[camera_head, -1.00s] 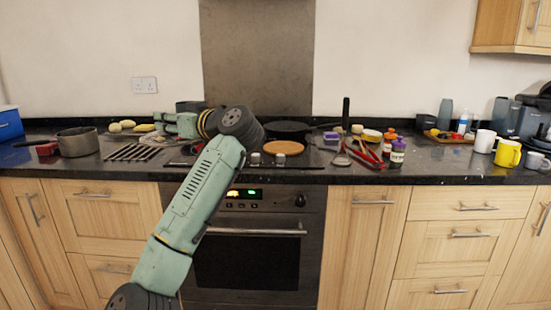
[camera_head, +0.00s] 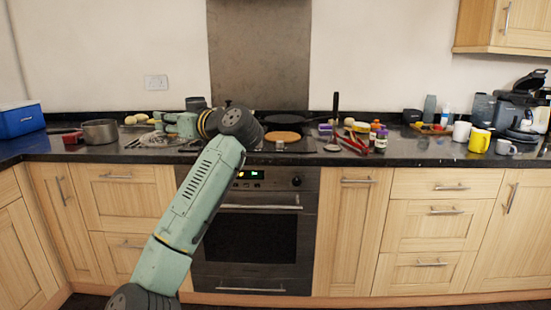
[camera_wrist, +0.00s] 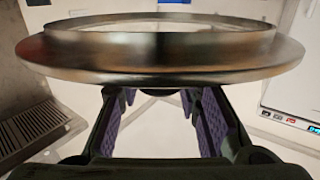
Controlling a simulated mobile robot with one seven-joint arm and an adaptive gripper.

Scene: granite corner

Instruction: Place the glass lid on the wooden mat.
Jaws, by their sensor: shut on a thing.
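The glass lid (camera_wrist: 150,72) shows large in the wrist view, a round disc with a broad metallic rim seen almost edge-on. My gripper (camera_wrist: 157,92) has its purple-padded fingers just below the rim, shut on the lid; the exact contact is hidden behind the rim. The wooden mat (camera_head: 283,136) is a round brown disc lying on the dark worktop, to the right of my wrist.
A metal pot (camera_head: 100,133) stands left of my arm. A dark pan (camera_head: 286,118) lies behind the mat. Right of the mat are red-handled tools (camera_head: 353,141), bottles (camera_head: 381,142) and an upright dark handle (camera_head: 335,102). Mugs (camera_head: 479,141) stand farther right. The oven is below.

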